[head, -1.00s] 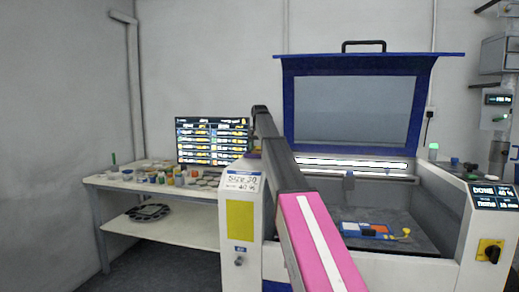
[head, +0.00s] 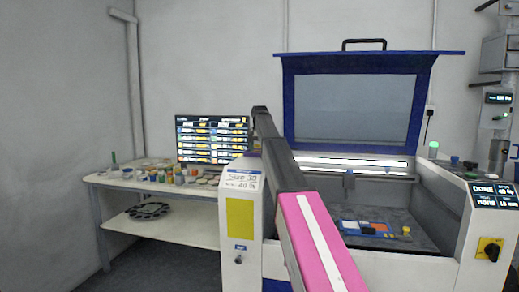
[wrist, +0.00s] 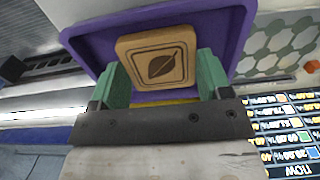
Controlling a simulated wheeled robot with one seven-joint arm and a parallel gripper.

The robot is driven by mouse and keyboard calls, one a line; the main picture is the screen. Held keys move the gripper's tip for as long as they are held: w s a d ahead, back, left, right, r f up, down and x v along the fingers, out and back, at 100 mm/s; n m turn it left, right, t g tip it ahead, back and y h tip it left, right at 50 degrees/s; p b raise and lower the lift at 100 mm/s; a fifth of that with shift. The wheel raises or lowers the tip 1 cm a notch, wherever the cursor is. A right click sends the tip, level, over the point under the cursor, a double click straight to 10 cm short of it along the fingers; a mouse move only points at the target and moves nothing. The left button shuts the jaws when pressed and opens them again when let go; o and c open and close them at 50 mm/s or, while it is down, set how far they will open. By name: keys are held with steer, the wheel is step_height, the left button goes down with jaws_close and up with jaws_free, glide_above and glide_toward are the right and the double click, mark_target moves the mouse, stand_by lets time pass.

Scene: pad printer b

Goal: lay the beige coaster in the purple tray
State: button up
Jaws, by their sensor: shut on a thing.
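My gripper (wrist: 162,76) is shut on the beige coaster (wrist: 145,45), with a green finger on each side of it. The coaster is a rounded square with a dark leaf mark inside a dark border. In the wrist view the purple tray (wrist: 227,28) lies behind the coaster, and its rim frames it on both sides. I cannot tell whether the coaster touches the tray floor. In the head view my arm hides the gripper and coaster, and the tray cannot be made out clearly.
A machine with a raised blue lid (head: 357,100) stands on the right, its bed holding a fixture with coloured pieces (head: 365,228). A white bench (head: 150,187) on the left carries several small pots and a screen (head: 212,140). A hexagon-patterned thing (wrist: 278,48) lies beside the tray.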

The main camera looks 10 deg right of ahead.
steer(key=o, duration=0.9)
steer(key=shift+o, duration=0.2)
step_height(320, 180, up, 11)
steer(key=shift+f, duration=0.15)
